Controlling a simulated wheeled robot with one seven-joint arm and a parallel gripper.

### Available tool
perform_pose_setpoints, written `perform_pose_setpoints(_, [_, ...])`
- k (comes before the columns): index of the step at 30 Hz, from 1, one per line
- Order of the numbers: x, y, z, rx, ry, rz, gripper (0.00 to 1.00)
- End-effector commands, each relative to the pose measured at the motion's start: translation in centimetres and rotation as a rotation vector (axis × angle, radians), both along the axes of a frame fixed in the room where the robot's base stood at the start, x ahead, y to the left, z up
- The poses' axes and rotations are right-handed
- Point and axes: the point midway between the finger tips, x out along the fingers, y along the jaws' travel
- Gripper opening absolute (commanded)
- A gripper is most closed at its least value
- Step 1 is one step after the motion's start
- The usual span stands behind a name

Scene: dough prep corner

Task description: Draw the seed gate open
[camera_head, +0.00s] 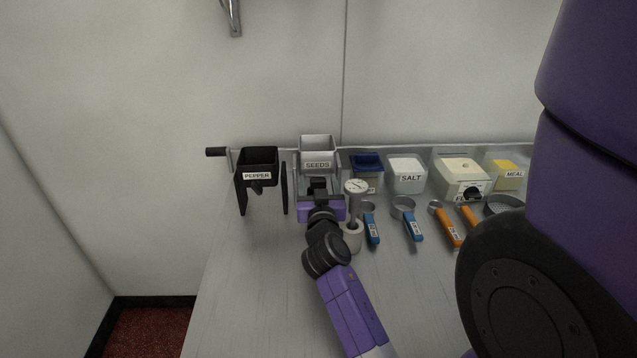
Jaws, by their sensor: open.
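The seed dispenser (318,144) is a light grey hopper labelled SEEDS, standing toward the back of the worktop. My gripper (318,184) is directly in front of it, below the label, at the end of my purple and black arm. The jaws are open. My wrist hides most of the dispenser's lower part, so the seed gate cannot be made out, nor whether the fingers touch it.
A black PEPPER hopper (258,168) with a crank stands close on the left. A SALT tub (407,175) and several scoops lie farther right. The worktop's front left (240,290) is clear.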

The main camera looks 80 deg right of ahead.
Motion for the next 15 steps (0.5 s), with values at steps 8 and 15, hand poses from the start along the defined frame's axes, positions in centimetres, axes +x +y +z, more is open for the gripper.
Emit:
perform_pose_setpoints(8, [-0.01,0.03,-0.01,0.000,0.000,0.000,0.17])
perform_pose_setpoints(15, [-0.01,0.04,-0.01,0.000,0.000,0.000,0.00])
